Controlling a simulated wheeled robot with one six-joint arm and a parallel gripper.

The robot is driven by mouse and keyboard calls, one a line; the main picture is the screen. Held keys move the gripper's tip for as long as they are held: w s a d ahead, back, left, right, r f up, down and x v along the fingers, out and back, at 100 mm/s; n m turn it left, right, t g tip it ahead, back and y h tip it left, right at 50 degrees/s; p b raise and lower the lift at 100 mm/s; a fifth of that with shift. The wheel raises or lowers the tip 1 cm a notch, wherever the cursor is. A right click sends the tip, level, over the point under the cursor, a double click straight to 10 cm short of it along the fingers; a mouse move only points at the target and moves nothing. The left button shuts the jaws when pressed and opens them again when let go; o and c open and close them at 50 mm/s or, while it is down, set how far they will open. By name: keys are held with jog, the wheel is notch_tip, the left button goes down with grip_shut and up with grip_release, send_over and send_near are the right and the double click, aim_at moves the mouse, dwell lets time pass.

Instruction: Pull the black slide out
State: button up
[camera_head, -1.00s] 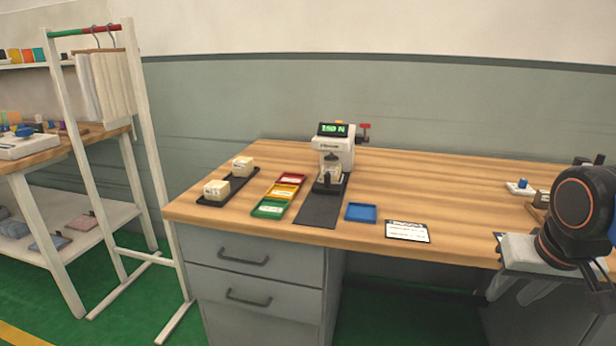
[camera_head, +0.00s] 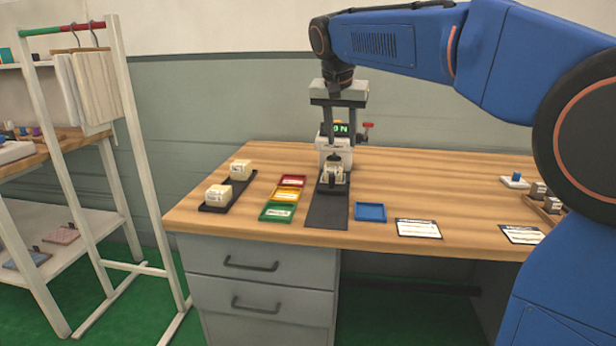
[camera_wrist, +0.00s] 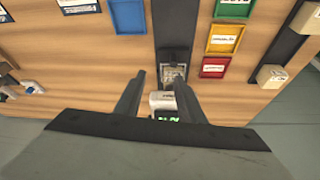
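The small white tester (camera_head: 336,152) with a green-lit display stands at the back of the wooden table. At its front base is a dark slide (camera_head: 333,188) with a small pale block (camera_head: 333,174) on it; the slide also shows in the wrist view (camera_wrist: 174,55). My gripper (camera_head: 341,145) is above and in front of the tester, pointing down. In the wrist view my gripper's fingers (camera_wrist: 163,82) are apart with nothing gripped; the tester's top shows between and below them. Whether the fingers touch the tester cannot be told.
A black mat (camera_head: 326,212) runs forward from the tester. Red (camera_head: 293,181), yellow (camera_head: 287,194) and green (camera_head: 277,212) trays lie left of it, a blue tray (camera_head: 370,212) right. A black strip (camera_head: 223,199) holds two pale blocks further left. Cards (camera_head: 418,228) lie right.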

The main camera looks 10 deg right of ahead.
aim_at(332, 176)
jog(key=w+a, duration=0.3)
jog(key=x, duration=1.6)
jog(key=shift+w+d+f, duration=0.15)
jog(key=shift+f, duration=0.15)
